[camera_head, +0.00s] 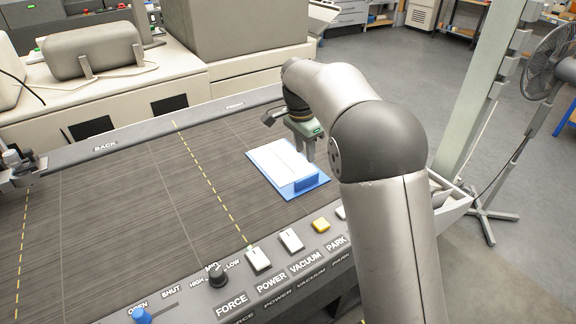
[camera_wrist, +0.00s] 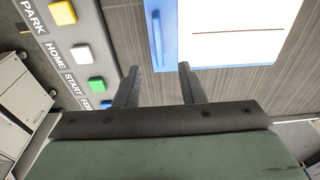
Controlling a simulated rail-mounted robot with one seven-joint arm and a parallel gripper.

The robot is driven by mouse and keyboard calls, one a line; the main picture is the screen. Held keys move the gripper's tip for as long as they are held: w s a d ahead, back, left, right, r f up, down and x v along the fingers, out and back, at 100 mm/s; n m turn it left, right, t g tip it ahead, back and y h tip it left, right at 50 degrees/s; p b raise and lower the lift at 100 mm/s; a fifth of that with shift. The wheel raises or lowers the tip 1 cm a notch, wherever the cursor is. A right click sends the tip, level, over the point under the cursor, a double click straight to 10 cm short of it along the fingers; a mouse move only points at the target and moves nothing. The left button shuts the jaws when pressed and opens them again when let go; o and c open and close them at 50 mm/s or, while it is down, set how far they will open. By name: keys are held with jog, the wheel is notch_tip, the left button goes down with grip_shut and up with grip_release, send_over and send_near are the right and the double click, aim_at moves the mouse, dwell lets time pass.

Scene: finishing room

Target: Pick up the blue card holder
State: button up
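The blue card holder (camera_head: 316,186) is a flat blue board with a raised blue bar along its near edge. White cards (camera_head: 279,160) with a dark line across them lie on it. It rests on the dark machine bed. My gripper (camera_head: 307,152) is above the holder's right side, and my arm comes in from the right. In the wrist view the holder's blue bar (camera_wrist: 157,38) is ahead of my fingers (camera_wrist: 158,80). The two fingers are apart with nothing between them. The holder's far part is cut off by the wrist frame.
The bed's control panel (camera_head: 243,293) runs along the near edge, with a white power button (camera_head: 258,259), a yellow button (camera_head: 321,225) and a black knob (camera_head: 216,275). Dashed yellow lines cross the bed. The bed left of the holder is clear. A fan (camera_head: 552,62) stands at right.

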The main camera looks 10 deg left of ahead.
aim_at(307, 176)
jog(key=f, duration=0.5)
jog(key=shift+w+d+f+p, duration=0.2)
jog(key=shift+d+f+p, duration=0.1)
jog(key=shift+f+p, duration=0.05)
jog(key=shift+d+f+p, duration=0.2)
jog(key=shift+f+p, duration=0.55)
jog(key=shift+f, duration=1.85)
grip_shut()
